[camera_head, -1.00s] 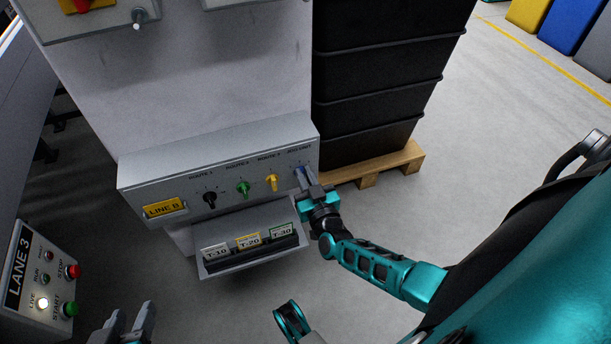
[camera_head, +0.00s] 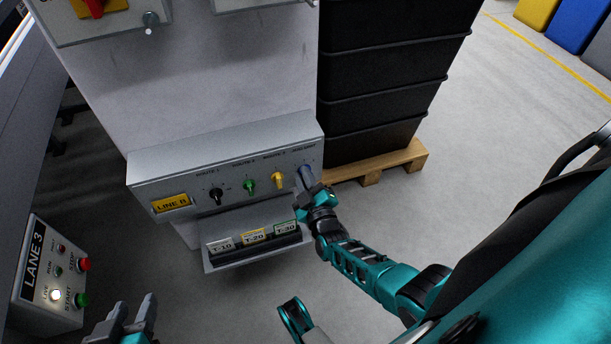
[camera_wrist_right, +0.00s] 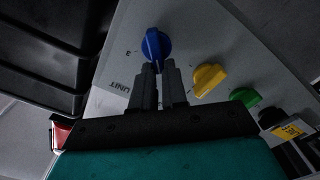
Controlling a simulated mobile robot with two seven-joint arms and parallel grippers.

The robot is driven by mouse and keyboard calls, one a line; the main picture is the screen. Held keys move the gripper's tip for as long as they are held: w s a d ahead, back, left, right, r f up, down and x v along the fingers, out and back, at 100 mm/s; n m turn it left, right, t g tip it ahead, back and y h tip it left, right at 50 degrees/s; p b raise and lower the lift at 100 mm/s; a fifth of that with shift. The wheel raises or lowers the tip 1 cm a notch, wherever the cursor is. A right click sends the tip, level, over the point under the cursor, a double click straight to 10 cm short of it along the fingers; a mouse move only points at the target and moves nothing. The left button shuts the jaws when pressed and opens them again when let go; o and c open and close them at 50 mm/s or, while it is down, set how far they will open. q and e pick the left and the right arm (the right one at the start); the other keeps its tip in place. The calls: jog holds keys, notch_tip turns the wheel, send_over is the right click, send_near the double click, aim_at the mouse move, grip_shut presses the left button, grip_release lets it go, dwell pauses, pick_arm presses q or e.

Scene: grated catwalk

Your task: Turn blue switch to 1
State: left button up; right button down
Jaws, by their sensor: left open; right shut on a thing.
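The blue switch (camera_wrist_right: 154,46) is the rotary knob at the right end of the grey panel, past the yellow one. In the right wrist view its narrow end lies between the fingers of my right gripper (camera_wrist_right: 155,70), which is shut on it. A "3" mark shows left of the knob; no "1" is readable. In the head view my right gripper (camera_head: 308,182) reaches the panel's right end and hides most of the switch. My left gripper (camera_head: 133,306) is open and empty at the bottom left, away from the panel.
The panel also bears black (camera_head: 216,196), green (camera_head: 250,186) and yellow (camera_head: 278,180) knobs. A tray of tags (camera_head: 255,258) hangs below. Stacked black crates (camera_head: 385,90) on a pallet stand right behind. A LANE 3 button box (camera_head: 50,275) is at left.

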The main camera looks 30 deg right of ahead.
pick_arm(q)
jog(key=shift+s, duration=0.1)
pick_arm(e)
jog(key=shift+n, duration=0.5)
jog(key=c, duration=1.2)
grip_release()
jog(key=shift+o, duration=0.2)
pick_arm(q)
jog(key=shift+s, duration=0.1)
